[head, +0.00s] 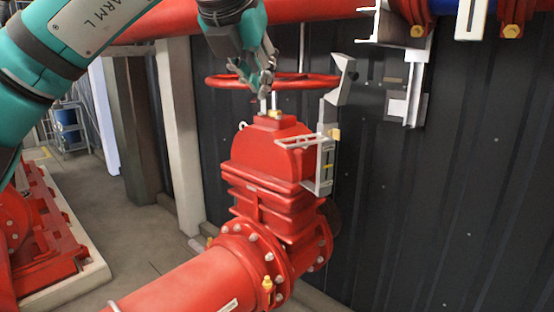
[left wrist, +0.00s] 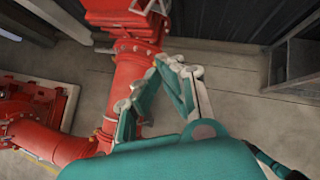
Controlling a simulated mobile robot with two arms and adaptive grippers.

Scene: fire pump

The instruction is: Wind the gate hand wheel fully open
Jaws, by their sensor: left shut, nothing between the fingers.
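The red hand wheel (head: 312,82) lies level on top of the red gate valve (head: 270,165), around a bright upright stem. My left gripper (head: 265,88) comes down from above in the head view, its fingers overlapping the wheel near the stem. The fingers are shut with nothing between them. I cannot tell whether they touch the wheel. The left wrist view shows the gripper (left wrist: 143,84) from behind, with the red pipe and valve body (left wrist: 130,75) beyond it. The hand wheel is not clear there. My right gripper is not in view.
A grey bracket (head: 328,150) stands on the valve's right side, reaching up beside the wheel. A red pipe (head: 320,10) runs overhead, and a dark ribbed wall (head: 460,200) stands close behind. A red pump base (head: 55,240) is at left, with open floor (head: 135,230) between.

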